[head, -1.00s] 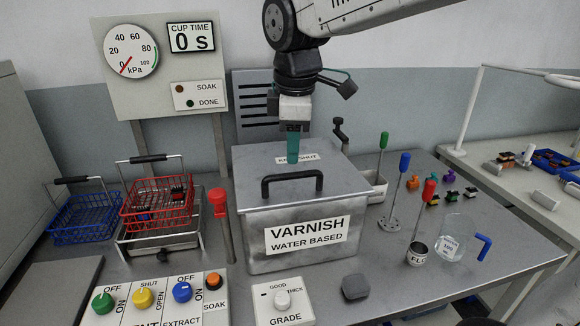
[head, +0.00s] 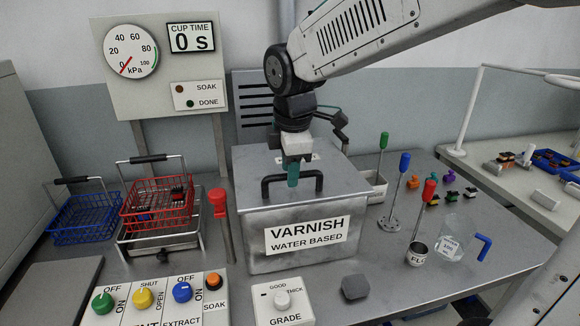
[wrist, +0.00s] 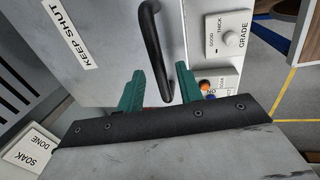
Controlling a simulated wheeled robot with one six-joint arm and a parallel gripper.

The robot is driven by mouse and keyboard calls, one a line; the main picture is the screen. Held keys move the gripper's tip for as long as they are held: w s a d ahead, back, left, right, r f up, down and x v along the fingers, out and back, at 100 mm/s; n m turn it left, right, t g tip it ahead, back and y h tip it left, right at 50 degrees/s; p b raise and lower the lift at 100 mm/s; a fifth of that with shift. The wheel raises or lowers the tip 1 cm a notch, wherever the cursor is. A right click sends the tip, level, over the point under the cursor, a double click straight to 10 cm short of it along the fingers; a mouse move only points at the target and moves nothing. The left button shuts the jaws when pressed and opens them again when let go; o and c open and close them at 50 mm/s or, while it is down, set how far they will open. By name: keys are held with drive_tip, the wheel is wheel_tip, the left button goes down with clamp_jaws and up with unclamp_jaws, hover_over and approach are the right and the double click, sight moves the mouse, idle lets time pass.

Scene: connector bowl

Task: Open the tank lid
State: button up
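The varnish tank (head: 258,255) is a grey metal box on the bench, with a flat lid (head: 335,178) that lies shut. A black bar handle (head: 266,188) stands near the lid's front edge; it also shows in the wrist view (wrist: 150,30). My gripper (head: 292,181) is right at the handle, pointing down. In the wrist view its two teal fingers (wrist: 160,88) are apart, with one end of the handle showing between or just beyond them. I cannot tell whether they touch it. A "KEEP SHUT" label (wrist: 70,30) is on the lid.
A red basket (head: 150,210) and a blue basket (head: 80,220) stand left of the tank. A red-topped post (head: 218,203) is close to its left side. A control panel (head: 150,300) and grade box (head: 283,305) lie in front. Ladles and a beaker (head: 450,240) stand right.

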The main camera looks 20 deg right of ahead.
clamp_jaws()
drive_tip(key=shift+r, duration=0.1)
